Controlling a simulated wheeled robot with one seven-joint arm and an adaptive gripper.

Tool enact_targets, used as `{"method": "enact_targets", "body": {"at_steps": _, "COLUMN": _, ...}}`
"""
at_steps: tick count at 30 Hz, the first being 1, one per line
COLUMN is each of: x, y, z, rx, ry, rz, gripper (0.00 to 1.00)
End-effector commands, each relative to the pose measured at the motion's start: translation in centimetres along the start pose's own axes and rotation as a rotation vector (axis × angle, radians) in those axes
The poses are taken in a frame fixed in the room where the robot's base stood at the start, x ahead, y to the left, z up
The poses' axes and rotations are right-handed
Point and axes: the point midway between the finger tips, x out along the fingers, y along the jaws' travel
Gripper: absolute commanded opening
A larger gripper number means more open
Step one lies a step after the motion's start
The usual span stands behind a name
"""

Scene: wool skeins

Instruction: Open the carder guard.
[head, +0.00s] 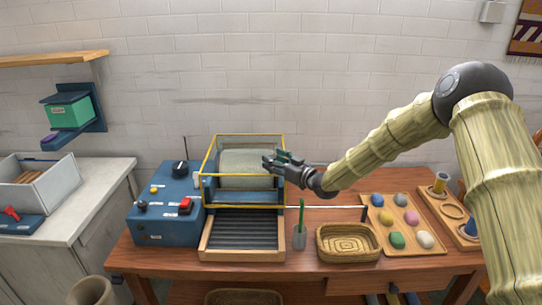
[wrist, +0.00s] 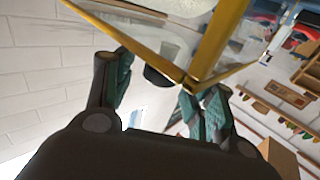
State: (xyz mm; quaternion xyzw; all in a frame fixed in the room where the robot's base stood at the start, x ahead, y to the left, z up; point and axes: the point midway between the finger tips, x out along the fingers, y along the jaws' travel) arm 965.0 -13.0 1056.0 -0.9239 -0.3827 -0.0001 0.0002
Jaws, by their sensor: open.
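The carder guard (head: 243,206) is a clear box with a yellow frame, standing over the pale drum (head: 235,165) of the blue carder. Its yellow bars also cross the wrist view (wrist: 217,42), meeting in a corner near my fingertips. My gripper (head: 272,161) is at the right side of the guard, in front of part of the drum in the head view. Its fingers are apart in the wrist view (wrist: 162,78). The guard's corner shows between them, nearer the right finger. I cannot tell whether they touch it.
A blue control box (head: 165,207) with knobs and a red switch stands left of the carder. The slatted tray (head: 243,232), a cup with a green stick (head: 300,235), a basket (head: 347,243) and a board of coloured wool balls (head: 417,249) occupy the table front.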

Motion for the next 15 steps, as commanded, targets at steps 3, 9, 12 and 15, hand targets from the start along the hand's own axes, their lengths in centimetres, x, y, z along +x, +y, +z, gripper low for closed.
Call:
{"method": "enact_targets", "body": {"at_steps": 3, "x": 1.2, "y": 0.0, "z": -0.1, "rx": -0.001, "ry": 0.0, "rz": 0.0, "gripper": 0.55}}
{"method": "enact_targets", "body": {"at_steps": 9, "x": 2.1, "y": 0.0, "z": 0.0, "rx": 0.001, "ry": 0.0, "rz": 0.0, "gripper": 0.55}}
{"method": "enact_targets", "body": {"at_steps": 12, "x": 2.1, "y": 0.0, "z": 0.0, "rx": 0.001, "ry": 0.0, "rz": 0.0, "gripper": 0.55}}
{"method": "enact_targets", "body": {"at_steps": 15, "x": 2.1, "y": 0.0, "z": 0.0, "rx": 0.001, "ry": 0.0, "rz": 0.0, "gripper": 0.55}}
